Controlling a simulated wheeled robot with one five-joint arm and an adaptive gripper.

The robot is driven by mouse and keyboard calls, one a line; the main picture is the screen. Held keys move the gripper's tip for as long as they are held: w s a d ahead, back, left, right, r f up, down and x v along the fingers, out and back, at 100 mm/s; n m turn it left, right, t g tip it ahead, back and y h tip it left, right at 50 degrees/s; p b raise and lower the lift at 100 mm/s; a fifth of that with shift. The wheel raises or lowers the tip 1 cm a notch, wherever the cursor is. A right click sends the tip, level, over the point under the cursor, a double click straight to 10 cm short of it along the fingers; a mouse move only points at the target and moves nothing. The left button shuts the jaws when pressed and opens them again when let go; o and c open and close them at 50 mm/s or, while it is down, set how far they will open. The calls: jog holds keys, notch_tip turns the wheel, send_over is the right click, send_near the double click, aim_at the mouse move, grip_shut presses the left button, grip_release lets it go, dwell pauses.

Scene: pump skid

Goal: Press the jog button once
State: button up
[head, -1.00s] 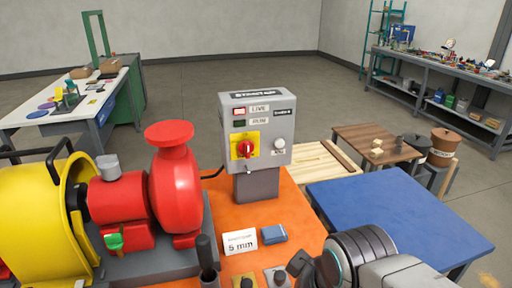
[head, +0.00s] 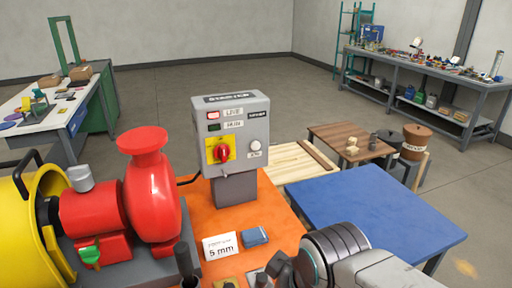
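The grey control box (head: 231,118) stands on a post on the orange skid top, near the middle of the head view. A round white button (head: 254,145), with a small label under it too small to read surely, sits at the lower right of its face; I take it for the jog button. Left of it is a red rotary switch (head: 222,153) on a yellow plate. My gripper (head: 279,268) is at the bottom edge, below and nearer than the box, well apart from the button. Its fingers are dark and partly cut off, so their opening is unclear.
A red pump (head: 150,195) and yellow guard (head: 25,235) fill the left. A 5 mm card (head: 220,246) and a small blue block (head: 254,236) lie before the box. A blue table (head: 375,208) is at right, with a wooden table (head: 350,135) behind.

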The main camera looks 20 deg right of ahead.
grip_shut()
jog(key=c, duration=0.8)
grip_release()
